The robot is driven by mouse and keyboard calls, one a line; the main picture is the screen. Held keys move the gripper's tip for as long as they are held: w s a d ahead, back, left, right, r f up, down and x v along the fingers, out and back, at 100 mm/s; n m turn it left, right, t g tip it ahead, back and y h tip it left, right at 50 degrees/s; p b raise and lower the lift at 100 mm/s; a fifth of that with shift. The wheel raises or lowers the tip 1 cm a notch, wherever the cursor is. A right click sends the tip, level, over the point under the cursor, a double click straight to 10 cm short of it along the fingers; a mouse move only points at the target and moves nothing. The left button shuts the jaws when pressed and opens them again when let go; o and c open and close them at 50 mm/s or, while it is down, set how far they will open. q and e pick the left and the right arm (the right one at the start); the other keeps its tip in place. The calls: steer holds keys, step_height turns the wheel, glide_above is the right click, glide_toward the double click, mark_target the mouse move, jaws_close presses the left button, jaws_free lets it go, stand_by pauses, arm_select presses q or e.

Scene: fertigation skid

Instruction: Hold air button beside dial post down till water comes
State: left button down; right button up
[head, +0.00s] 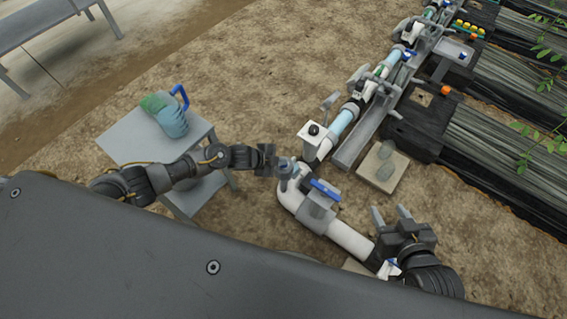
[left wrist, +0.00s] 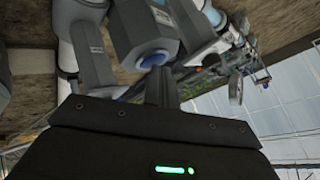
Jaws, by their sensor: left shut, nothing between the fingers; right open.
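A blue round button (left wrist: 153,60) sits in the end of a grey faceted housing (left wrist: 140,28) in the left wrist view. My left gripper (left wrist: 160,70) is shut and empty, its fingertips right at the button's lower edge; I cannot tell if they press it. In the head view my left gripper (head: 272,158) is beside a short grey-blue fitting (head: 288,172) on the white pipe, and the button itself is not clear there. A white box with a black knob (head: 313,130) stands just beyond. My right gripper (head: 391,213) is open and empty by the lower pipe.
A blue-handled valve (head: 325,190) sits on the white pipe (head: 345,238) between my grippers. A clear light-blue tube (head: 344,120) continues up the line. A grey side table (head: 130,142) holds a green and teal item with a blue handle (head: 170,115). Bare soil lies around.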

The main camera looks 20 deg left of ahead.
arm_select(q)
steer(key=shift+r, duration=0.1)
stand_by(0.8)
steer(key=shift+r+p, duration=0.7)
steer(key=shift+p, duration=0.15)
step_height(320, 180, up, 5)
steer(key=p, duration=0.5)
